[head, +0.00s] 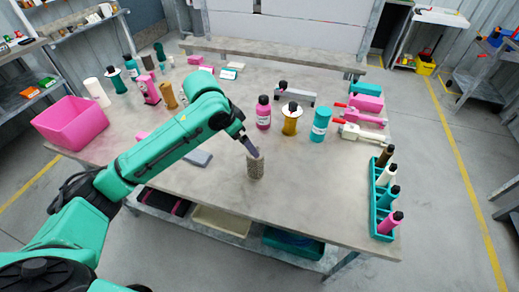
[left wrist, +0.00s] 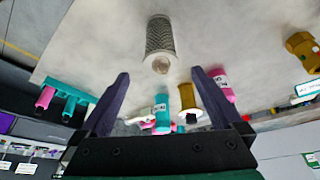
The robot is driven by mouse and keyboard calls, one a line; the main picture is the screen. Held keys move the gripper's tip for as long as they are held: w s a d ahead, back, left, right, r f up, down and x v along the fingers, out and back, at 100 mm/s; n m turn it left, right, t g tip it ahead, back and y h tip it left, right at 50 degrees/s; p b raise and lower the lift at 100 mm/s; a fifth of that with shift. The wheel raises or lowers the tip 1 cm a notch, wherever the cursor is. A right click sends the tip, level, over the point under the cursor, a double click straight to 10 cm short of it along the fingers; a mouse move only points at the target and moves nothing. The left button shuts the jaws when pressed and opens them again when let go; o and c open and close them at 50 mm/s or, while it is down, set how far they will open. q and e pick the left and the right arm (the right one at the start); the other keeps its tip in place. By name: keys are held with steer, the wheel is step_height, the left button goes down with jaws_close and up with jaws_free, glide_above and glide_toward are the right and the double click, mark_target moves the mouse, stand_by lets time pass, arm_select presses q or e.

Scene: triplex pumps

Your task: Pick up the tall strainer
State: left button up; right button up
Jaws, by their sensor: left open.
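The tall strainer (head: 256,168) is a grey mesh cylinder standing upright on the workbench (head: 215,205), near the middle of its front part. My right gripper is not in view.
Behind the strainer stand a pink bottle (head: 263,113), a yellow cylinder (head: 291,120) and a teal cylinder (head: 320,124). A teal rack (head: 374,202) of bottles is at the right edge. A pink bin (head: 72,122) is at the left. The bench right of the strainer is clear.

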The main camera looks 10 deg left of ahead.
mark_target(258, 160)
arm_select(q)
steer(key=p+x, duration=0.1)
steer(key=x, duration=0.5)
steer(key=shift+d+f, duration=0.15)
steer(key=shift+f, duration=0.1)
steer(key=p+x, duration=0.1)
steer(key=x, duration=0.4)
steer(key=shift+w+f, duration=0.2)
steer(key=shift+f, duration=0.2)
steer(key=shift+w+d+f, duration=0.1)
steer(key=shift+w+f, duration=0.05)
steer(key=shift+f, duration=0.3)
steer(key=c, duration=1.3)
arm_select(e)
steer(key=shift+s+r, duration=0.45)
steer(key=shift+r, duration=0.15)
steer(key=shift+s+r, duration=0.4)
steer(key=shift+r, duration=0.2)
